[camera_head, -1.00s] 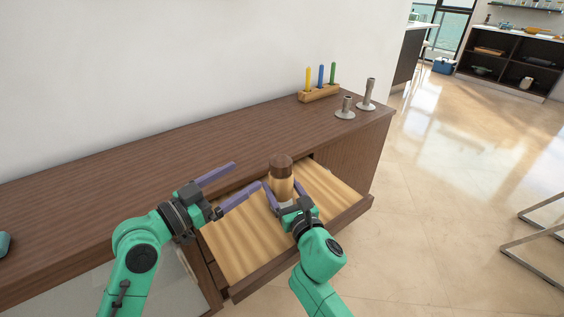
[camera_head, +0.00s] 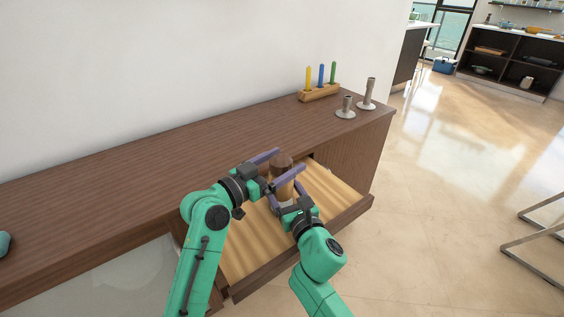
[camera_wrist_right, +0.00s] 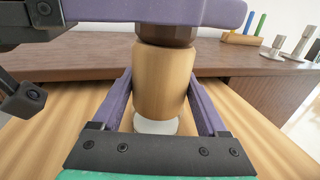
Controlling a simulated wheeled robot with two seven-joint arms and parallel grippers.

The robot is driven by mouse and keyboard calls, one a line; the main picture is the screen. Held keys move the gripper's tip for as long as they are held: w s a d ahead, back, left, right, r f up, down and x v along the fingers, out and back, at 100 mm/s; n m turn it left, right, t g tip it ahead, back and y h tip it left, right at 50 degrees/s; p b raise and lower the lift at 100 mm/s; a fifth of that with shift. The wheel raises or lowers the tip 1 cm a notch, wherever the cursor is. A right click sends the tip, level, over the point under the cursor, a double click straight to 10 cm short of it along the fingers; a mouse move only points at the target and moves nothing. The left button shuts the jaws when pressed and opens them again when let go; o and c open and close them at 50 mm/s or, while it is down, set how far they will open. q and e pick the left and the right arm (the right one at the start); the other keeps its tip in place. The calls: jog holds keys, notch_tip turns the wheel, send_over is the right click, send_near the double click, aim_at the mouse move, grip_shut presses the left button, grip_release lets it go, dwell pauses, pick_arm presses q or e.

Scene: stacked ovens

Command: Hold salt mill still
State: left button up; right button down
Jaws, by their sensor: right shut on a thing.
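The salt mill (camera_head: 281,161) has a dark brown top, a light wooden body and a pale base. It is upright at the open drawer; I cannot tell whether its base touches the drawer floor. My right gripper (camera_head: 284,184) is shut on the mill's body, with a finger on each side, as the right wrist view shows on the wooden body (camera_wrist_right: 163,85). My left gripper (camera_head: 291,159) is open, its two purple fingers on either side of the mill's dark top. In the right wrist view, one left finger crosses above and hides part of that top.
The open drawer (camera_head: 245,262) has a bare striped floor. The dark wooden cabinet top (camera_head: 130,170) above it is mostly clear. A holder (camera_head: 318,94) with yellow, blue and green candles and two grey candlesticks (camera_head: 346,108) (camera_head: 368,95) stand at its right end.

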pick_arm(q)
jog(key=c, duration=1.2)
jog(key=shift+f+m+g+h, duration=0.1)
jog(key=shift+m+g+h, duration=1.4)
jog(key=shift+g, duration=0.5)
jog(key=shift+c, duration=0.2)
jog(key=shift+m+g, duration=0.6)
jog(key=shift+g, duration=0.1)
jog(key=o, duration=1.4)
jog(key=shift+c, duration=0.2)
jog(key=v, duration=1.2)
jog(key=shift+f, duration=0.2)
